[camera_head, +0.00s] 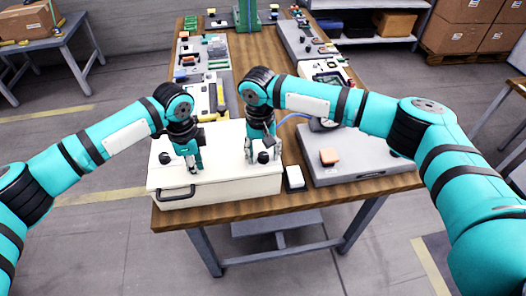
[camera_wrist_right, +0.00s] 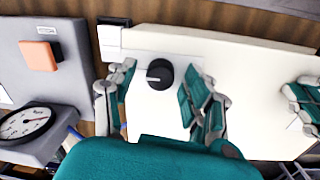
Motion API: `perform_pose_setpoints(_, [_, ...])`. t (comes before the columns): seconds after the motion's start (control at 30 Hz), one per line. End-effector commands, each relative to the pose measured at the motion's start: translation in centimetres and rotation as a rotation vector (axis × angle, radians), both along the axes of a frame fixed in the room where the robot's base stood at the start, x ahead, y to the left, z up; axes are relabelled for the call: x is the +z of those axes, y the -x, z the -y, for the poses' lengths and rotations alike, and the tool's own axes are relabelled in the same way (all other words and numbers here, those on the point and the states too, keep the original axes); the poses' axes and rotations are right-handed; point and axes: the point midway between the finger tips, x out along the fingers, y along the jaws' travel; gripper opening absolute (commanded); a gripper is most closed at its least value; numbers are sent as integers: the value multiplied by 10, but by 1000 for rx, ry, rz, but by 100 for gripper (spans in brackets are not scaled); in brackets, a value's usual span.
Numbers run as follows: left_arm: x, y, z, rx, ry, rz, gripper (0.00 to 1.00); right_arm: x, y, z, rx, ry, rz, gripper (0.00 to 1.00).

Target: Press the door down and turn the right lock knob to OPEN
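The door is the white lid (camera_head: 222,178) of a low box at the table's front left, with a black handle (camera_head: 177,193) on its front. It looks closed in the head view. The right lock knob (camera_head: 263,157) is round and black with a light pointer mark, and shows clearly in the right wrist view (camera_wrist_right: 160,74). My right gripper (camera_head: 262,155) is above it, fingers open on either side, with gaps to the knob in the wrist view. My left gripper (camera_head: 194,169) points down at the lid, fingers together; contact is unclear. The left knob (camera_head: 165,158) is beside it.
A grey panel (camera_head: 350,165) with an orange block (camera_head: 329,157) and a gauge stands right of the box. A small black-and-white switch (camera_head: 295,178) lies between them. More grey panels and a yellow device (camera_head: 220,97) stand behind.

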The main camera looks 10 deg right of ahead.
Motion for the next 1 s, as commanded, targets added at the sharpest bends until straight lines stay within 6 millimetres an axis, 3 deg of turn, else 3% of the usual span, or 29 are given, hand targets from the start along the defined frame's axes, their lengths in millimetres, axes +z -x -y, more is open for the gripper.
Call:
perform_pose_setpoints(0.07, [-6, 3, -1, -1, -4, -11, 0, -1, 0, 0, 0, 0, 0, 40])
perform_pose_setpoints(0.37, [-6, 3, -1, -1, -5, -11, 0, 0, 0, 0, 0, 0, 0, 0])
perform_pose_setpoints(0.67, [-6, 3, -1, -1, -5, -11, 0, -1, 0, 0, 29, 0, -1, 0])
perform_pose_setpoints(1.0, [-6, 3, -1, -1, -5, -11, 0, -1, 1, -1, 235, -2, -3, 0])
